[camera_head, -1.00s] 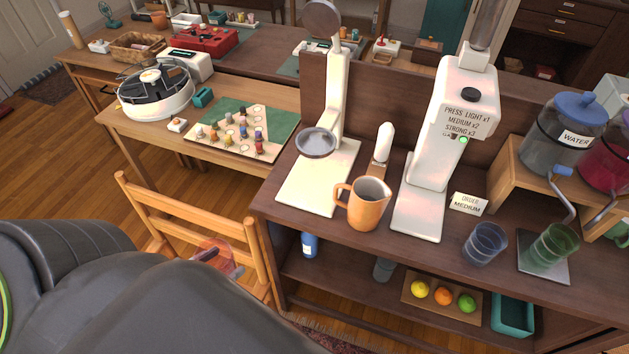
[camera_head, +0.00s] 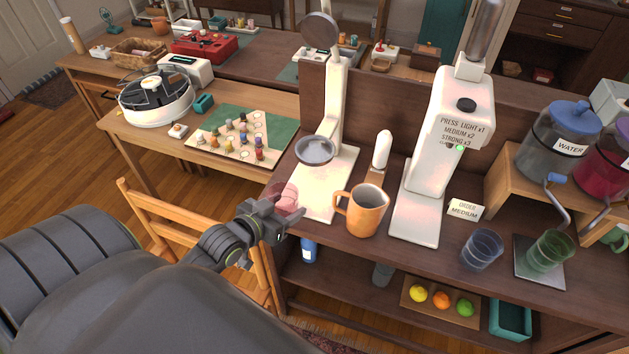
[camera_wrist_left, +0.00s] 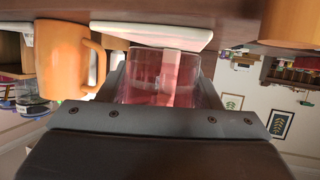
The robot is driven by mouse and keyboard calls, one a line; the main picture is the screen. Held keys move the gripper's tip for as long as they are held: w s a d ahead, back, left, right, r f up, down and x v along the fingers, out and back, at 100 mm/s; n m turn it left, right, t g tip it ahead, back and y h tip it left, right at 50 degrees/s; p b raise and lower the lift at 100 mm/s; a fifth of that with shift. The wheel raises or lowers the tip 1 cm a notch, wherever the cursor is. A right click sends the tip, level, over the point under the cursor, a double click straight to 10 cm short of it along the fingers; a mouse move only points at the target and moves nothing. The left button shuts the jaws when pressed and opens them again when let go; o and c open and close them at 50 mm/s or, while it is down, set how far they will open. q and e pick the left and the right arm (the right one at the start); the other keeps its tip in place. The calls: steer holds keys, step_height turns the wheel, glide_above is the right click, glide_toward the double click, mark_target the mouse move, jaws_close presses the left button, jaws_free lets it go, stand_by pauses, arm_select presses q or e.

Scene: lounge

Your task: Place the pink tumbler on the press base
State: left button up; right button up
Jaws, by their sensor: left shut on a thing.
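The pink tumbler (camera_head: 284,196) is clear pink and held in my left gripper (camera_head: 283,215), beside the left front edge of the dark counter. In the left wrist view, the tumbler (camera_wrist_left: 165,75) sits between the two fingers, with the counter at the top of the picture. The white press base (camera_head: 312,196) is a flat plate under an upright press with a round grey disc (camera_head: 315,150). In the head view, the tumbler overlaps the plate's left edge; the base also shows above it in the left wrist view (camera_wrist_left: 150,33). My right gripper is not in view.
An orange pitcher (camera_head: 364,213) stands just right of the press base. Further right are a white dispenser (camera_head: 452,130), a blue cup (camera_head: 482,247) and a green cup (camera_head: 548,250). A wooden chair (camera_head: 165,215) stands below, before the counter.

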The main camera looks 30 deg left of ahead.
mark_target(315, 189)
arm_select(q)
steer(key=w+b, duration=0.1)
steer(key=w, duration=0.2)
steer(key=w+b, duration=0.1)
steer(key=w, duration=0.3)
steer(key=shift+d+f, duration=0.1)
steer(key=shift+d, duration=0.1)
steer(key=shift+w, duration=0.9)
steer(key=w+b, duration=0.2)
steer(key=w, duration=0.1)
steer(key=shift+d, duration=0.1)
steer(key=shift+f+b, duration=0.7)
steer(key=shift+b, duration=0.15)
steer(key=o, duration=1.1)
